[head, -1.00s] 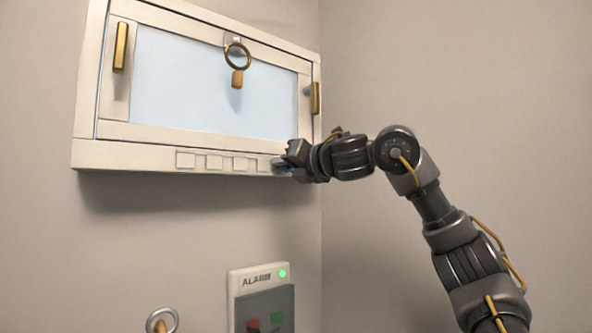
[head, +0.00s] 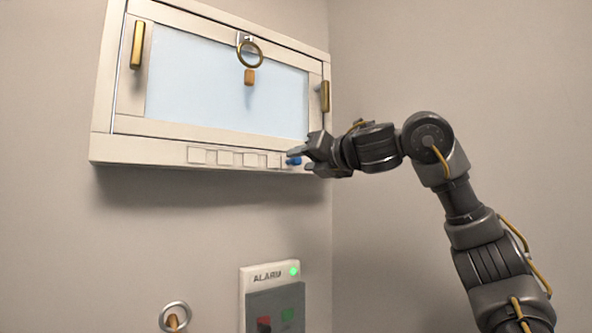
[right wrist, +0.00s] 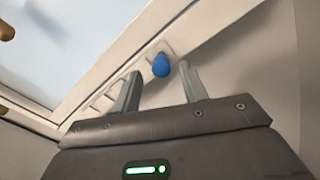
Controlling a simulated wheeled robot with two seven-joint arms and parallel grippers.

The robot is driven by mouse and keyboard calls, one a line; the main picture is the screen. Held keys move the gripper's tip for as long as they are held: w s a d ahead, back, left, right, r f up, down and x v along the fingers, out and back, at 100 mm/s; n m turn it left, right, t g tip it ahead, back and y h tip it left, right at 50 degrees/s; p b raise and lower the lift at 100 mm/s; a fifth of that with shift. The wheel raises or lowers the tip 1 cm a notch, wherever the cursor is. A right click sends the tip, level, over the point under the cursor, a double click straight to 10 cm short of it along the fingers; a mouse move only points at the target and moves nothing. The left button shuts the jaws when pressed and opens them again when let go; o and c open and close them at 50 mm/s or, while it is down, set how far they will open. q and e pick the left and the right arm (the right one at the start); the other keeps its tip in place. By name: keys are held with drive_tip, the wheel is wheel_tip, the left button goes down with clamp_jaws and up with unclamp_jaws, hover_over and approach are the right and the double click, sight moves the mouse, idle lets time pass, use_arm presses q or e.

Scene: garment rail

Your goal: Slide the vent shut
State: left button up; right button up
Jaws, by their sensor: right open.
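The vent strip (head: 237,159) runs along the bottom rail of a wall-mounted window, with several pale square slots. I cannot tell how far the slots are covered. Its blue knob (head: 294,161) is at the right end of the row. My right gripper (head: 298,157) is open at the knob, coming from the right. In the right wrist view the blue knob (right wrist: 160,65) shows between the two fingertips, with a gap on each side. I cannot tell whether its depth matches the fingertips. My left gripper is not in view.
The window pane (head: 215,85) has brass handles at the left (head: 138,45) and right (head: 325,97), and a ring pull (head: 250,54) hangs at its top. Below are an alarm box (head: 272,296) and another ring (head: 174,316). The wall at right is bare.

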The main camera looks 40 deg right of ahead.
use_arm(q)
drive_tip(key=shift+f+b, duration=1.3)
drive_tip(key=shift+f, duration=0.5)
use_arm(e)
drive_tip(key=s, duration=0.7)
drive_tip(key=shift+a, duration=0.15)
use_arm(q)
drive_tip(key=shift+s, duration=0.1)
use_arm(e)
drive_tip(key=shift+s, duration=0.15)
